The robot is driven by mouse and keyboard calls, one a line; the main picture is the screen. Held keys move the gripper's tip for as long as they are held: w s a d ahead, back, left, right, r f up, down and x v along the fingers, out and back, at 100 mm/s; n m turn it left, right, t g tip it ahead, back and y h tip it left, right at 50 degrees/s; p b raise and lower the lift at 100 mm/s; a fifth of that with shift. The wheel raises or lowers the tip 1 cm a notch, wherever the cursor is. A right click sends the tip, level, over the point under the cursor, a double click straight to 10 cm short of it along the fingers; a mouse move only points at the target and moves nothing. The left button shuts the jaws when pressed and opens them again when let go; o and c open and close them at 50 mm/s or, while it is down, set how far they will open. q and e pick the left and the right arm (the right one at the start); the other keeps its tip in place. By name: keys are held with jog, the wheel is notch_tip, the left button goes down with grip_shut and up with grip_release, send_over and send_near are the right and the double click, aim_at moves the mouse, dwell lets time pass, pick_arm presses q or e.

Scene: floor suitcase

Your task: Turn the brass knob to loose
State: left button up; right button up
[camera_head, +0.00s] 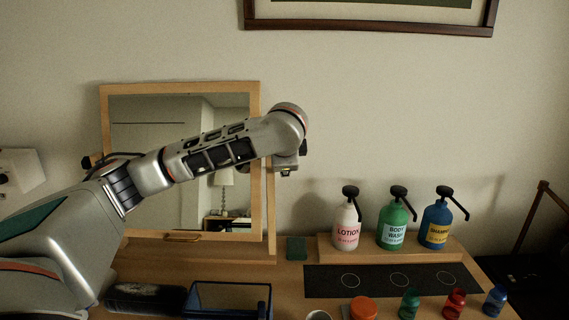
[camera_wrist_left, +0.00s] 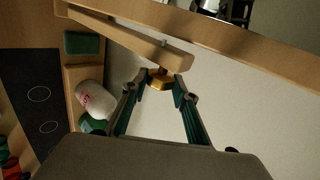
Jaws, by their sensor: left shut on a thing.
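The brass knob (camera_wrist_left: 159,78) shows in the left wrist view at the end of a wooden post beside the mirror frame. My left gripper (camera_wrist_left: 161,85) is shut on it, one finger on each side. In the head view my left arm reaches across the mirror (camera_head: 180,90), and its wrist is at the mirror's right edge. The knob and the fingertips are hidden there. The mirror stands in a wooden frame. My right gripper is in neither view.
Pump bottles of lotion (camera_head: 347,236), body wash (camera_head: 392,228) and shampoo (camera_head: 437,228) stand on a wooden riser to the right. A dark mat (camera_head: 325,272) with circles lies before them. Several small jars, a blue bin (camera_head: 230,292) and a green block (camera_head: 297,248) are nearby.

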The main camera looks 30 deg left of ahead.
pick_arm(q)
jog(key=t, duration=0.1)
jog(key=f+t+y, duration=0.1)
jog(key=shift+s+d+t+y, duration=0.15)
jog(key=shift+t+y, duration=0.15)
jog(key=shift+t, duration=0.1)
jog(key=shift+f+t+y+b, duration=0.2)
jog(key=shift+t+y+b, duration=0.1)
jog(key=shift+t+y, duration=0.3)
jog(key=shift+t+b, duration=0.35)
jog(key=shift+t, duration=0.25)
jog(key=shift+t+y+b, duration=0.35)
jog(key=shift+t+y, duration=0.05)
jog(key=shift+r+t+b, duration=0.1)
jog(key=shift+t+b, duration=0.2)
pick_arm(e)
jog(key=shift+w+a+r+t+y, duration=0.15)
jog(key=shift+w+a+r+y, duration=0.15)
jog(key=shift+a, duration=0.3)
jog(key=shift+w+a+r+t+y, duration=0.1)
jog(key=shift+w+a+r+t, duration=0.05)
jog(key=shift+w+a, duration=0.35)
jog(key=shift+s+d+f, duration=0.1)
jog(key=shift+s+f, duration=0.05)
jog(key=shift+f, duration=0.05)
pick_arm(q)
jog(key=o, duration=1.1)
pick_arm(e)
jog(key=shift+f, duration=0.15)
